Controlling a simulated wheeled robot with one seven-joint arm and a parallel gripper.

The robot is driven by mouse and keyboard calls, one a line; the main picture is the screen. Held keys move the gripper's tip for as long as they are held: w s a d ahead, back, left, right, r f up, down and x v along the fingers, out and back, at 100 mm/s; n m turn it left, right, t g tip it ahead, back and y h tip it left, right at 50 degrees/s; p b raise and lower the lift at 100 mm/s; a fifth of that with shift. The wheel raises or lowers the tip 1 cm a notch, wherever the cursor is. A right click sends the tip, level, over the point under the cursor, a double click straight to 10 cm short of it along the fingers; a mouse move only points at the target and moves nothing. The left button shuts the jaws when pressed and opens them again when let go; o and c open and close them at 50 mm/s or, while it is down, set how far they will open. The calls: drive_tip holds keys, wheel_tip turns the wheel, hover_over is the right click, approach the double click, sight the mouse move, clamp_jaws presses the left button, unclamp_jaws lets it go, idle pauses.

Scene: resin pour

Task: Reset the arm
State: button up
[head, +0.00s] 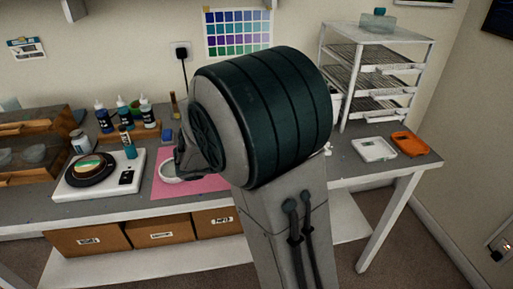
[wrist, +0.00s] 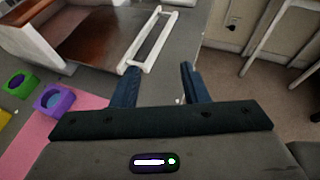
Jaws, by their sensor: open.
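My gripper (wrist: 160,74) shows in the wrist view with its two dark blue fingers apart and nothing between them. It is over the grey worktop (wrist: 110,82) near the table's edge, with floor beyond to the right. In the head view my arm's large dark joint fills the middle and hides part of the table; only a dark part at the arm's far end shows, close to the pink mat (head: 191,188) and a white round dish (head: 172,170). The fingers cannot be made out there.
In the wrist view a purple mould (wrist: 54,100) and a green mould (wrist: 20,83) lie to the left. A white rack (head: 341,90), a white tray (head: 374,149) and an orange tray (head: 410,143) stand right. Bottles (head: 104,117) and a white scale (head: 70,191) are left.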

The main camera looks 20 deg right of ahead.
drive_tip(key=s+a+f+m+g+y, duration=0.2)
drive_tip(key=s+m+y, duration=0.4)
drive_tip(key=s+m, duration=0.3)
drive_tip(key=s+a+r+m+t+y, duration=0.2)
drive_tip(key=s+a+m+y, duration=0.4)
drive_tip(key=a+m, duration=0.4)
drive_tip(key=shift+s+m+t+y, duration=0.2)
drive_tip(key=shift+m+t+y, duration=0.2)
drive_tip(key=shift+m+y, duration=0.15)
